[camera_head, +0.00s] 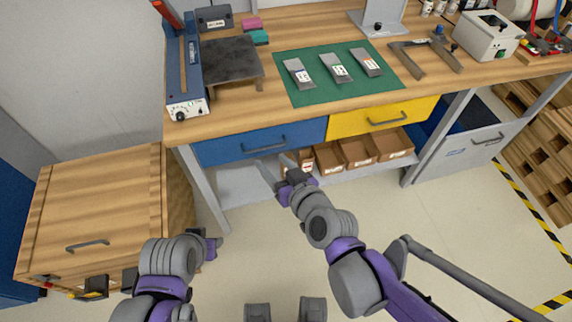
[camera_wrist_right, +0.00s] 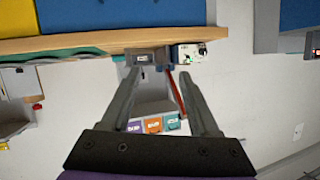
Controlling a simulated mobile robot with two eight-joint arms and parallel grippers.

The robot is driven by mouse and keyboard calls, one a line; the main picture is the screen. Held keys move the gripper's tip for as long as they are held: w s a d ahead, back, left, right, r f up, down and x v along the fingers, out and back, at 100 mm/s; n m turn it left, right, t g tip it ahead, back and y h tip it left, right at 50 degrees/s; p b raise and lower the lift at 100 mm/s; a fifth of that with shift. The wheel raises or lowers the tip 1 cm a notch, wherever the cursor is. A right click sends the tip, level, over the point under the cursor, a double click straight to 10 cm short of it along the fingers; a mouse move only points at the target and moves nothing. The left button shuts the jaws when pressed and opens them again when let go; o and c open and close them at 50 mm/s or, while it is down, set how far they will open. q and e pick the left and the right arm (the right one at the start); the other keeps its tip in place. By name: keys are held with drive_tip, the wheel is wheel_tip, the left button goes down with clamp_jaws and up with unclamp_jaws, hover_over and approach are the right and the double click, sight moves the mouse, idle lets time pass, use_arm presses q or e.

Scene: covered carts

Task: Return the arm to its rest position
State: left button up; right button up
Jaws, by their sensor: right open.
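My right arm (camera_head: 331,226) reaches up from the lower right, in front of the workbench. Its gripper (camera_head: 273,162) is open, with the two fingers apart in front of the blue drawer and the lower shelf. In the right wrist view the fingers (camera_wrist_right: 160,75) are spread and nothing is held between them. My left arm (camera_head: 172,258) is folded low at the left, beside the wooden crate; its fingers cannot be made out.
The workbench (camera_head: 290,121) carries a green mat (camera_head: 315,92) with three grey pieces. Below are a blue drawer (camera_head: 222,150), a yellow drawer (camera_head: 350,121) and cardboard boxes (camera_head: 357,152). A wooden crate (camera_head: 100,205) stands left.

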drive_tip(key=shift+s+d, duration=0.15)
drive_tip(key=shift+d, duration=0.15)
idle(0.4)
